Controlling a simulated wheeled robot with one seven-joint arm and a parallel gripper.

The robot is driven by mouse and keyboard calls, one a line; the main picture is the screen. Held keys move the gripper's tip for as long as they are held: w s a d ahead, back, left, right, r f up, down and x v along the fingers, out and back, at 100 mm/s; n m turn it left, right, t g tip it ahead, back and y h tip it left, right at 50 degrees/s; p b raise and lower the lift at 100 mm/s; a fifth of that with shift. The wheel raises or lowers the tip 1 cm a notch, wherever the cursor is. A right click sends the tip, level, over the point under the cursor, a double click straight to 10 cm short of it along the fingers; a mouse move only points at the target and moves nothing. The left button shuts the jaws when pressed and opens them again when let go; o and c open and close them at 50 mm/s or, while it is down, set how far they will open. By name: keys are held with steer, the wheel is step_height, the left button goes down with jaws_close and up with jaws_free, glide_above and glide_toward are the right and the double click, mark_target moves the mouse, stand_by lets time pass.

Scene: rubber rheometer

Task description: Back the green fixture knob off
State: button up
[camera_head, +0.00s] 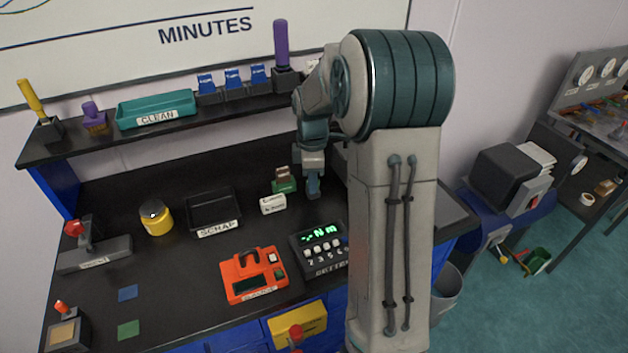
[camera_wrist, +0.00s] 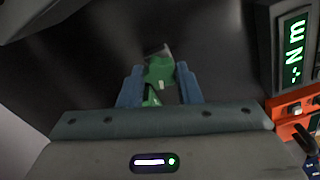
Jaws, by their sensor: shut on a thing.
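The green fixture (camera_head: 284,186) stands toward the back of the black bench, with a brownish-grey block on top. My gripper (camera_head: 313,188) reaches down just to its right in the head view. In the wrist view, my gripper's two blue fingers (camera_wrist: 160,84) stand on either side of a green part, the fixture knob (camera_wrist: 159,72), and are shut on it. The knob is not clear in the head view, where my fingers cover that side.
A small white labelled block (camera_head: 272,204) stands just in front of the fixture. The black SCRAP tray (camera_head: 213,210), orange balance (camera_head: 254,275) and display box (camera_head: 319,248) stand around it. A shelf (camera_head: 160,128) runs behind. Bare bench lies behind the tray.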

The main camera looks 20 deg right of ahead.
steer(key=shift+n+p, duration=0.35)
steer(key=shift+n, duration=0.65)
steer(key=n, duration=0.2)
steer(key=shift+s+n+p, duration=0.1)
steer(key=shift+n+p, duration=0.2)
steer(key=shift+p, duration=0.05)
steer(key=o, duration=0.8)
steer(key=shift+o, duration=0.2)
